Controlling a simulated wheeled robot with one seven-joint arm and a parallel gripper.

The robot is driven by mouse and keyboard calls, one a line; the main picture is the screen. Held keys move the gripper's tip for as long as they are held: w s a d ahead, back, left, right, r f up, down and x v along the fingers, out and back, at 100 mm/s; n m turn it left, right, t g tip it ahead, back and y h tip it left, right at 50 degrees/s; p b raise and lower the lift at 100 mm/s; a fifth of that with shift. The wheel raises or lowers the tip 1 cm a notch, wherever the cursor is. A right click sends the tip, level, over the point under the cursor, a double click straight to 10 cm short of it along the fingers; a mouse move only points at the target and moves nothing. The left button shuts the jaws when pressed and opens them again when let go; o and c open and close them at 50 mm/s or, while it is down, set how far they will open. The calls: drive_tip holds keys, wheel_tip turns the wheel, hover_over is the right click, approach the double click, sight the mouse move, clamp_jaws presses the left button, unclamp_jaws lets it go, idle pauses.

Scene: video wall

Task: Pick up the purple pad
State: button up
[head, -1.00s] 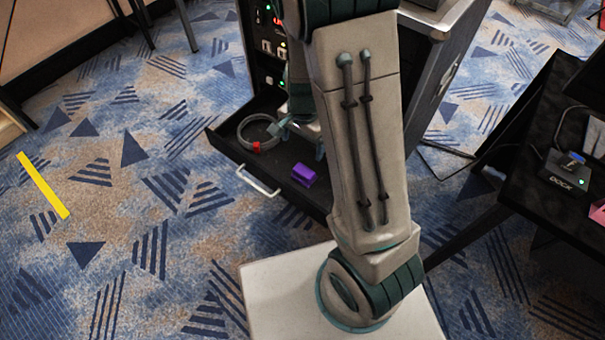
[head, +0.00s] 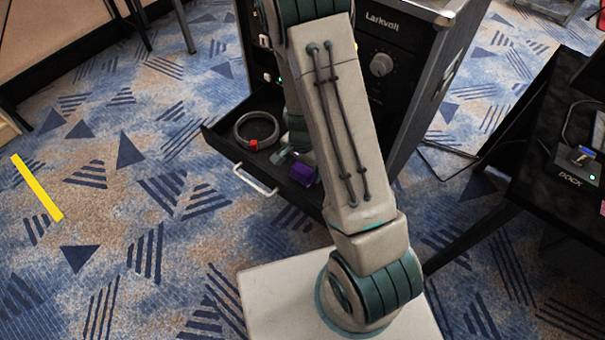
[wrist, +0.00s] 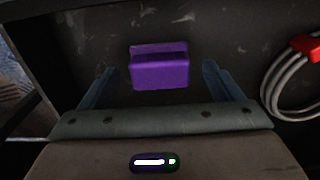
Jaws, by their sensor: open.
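The purple pad (head: 303,174) is a small block lying on the floor of an open black drawer. In the wrist view the purple pad (wrist: 159,68) sits ahead of and between the two fingers, with a gap on each side. My gripper (wrist: 160,80) is open and empty, with its fingers spread left and right of the pad. In the head view my gripper (head: 290,160) is low in the drawer just left of the pad, partly hidden by my arm.
The drawer (head: 222,143) has a raised front edge and a silver handle (head: 256,180). A coiled grey cable (head: 257,128) with a red clip lies left of the pad, and the cable shows at right in the wrist view (wrist: 285,85). The black rack (head: 400,90) rises behind.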

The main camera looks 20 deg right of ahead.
sight(302, 170)
drive_tip(key=shift+f, duration=0.95)
drive_tip(key=shift+c, duration=0.3)
drive_tip(key=c, duration=0.9)
drive_tip(key=shift+r, duration=0.15)
wheel_tip(302, 170, up, 5)
drive_tip(key=shift+a+f+p, duration=0.1)
drive_tip(key=shift+f+p, duration=0.1)
drive_tip(key=shift+p, duration=0.5)
drive_tip(key=s+d+r, duration=0.1)
drive_tip(key=d+r, duration=0.1)
drive_tip(key=d, duration=0.1)
drive_tip(key=s+d+r, duration=0.1)
drive_tip(key=d+r, duration=0.1)
drive_tip(key=d, duration=0.2)
drive_tip(key=s+d+r, duration=0.2)
drive_tip(key=d, duration=0.2)
drive_tip(key=shift+s+r, duration=0.1)
